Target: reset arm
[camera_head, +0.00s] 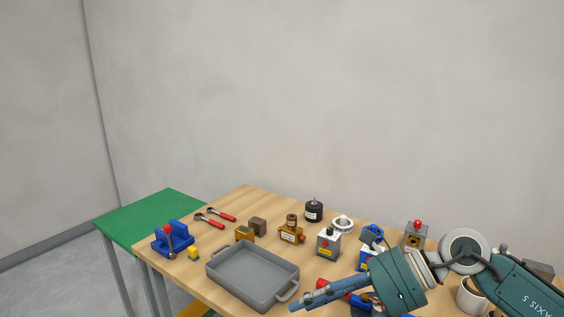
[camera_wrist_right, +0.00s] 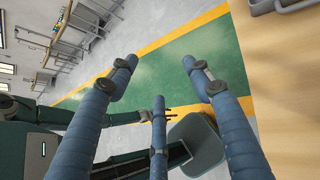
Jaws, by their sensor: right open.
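My right arm comes in from the lower right in the head view. Its gripper (camera_head: 302,302) has blue fingers pointing left, over the front part of the wooden table (camera_head: 195,279), just right of the grey tray (camera_head: 222,271). In the right wrist view the three blue fingers of this gripper (camera_wrist_right: 159,74) are spread apart with nothing between them. Green floor shows beyond the fingertips. My left gripper is not in view. The arm hides some things on the table's right side.
On the table are a blue holder (camera_head: 172,240), red-handled wrenches (camera_head: 210,221), a black cylinder (camera_head: 314,211), a grey box with a red button (camera_head: 328,244), and a white mug (camera_head: 470,297). A green table (camera_head: 150,213) adjoins at left. The space above the tables is clear.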

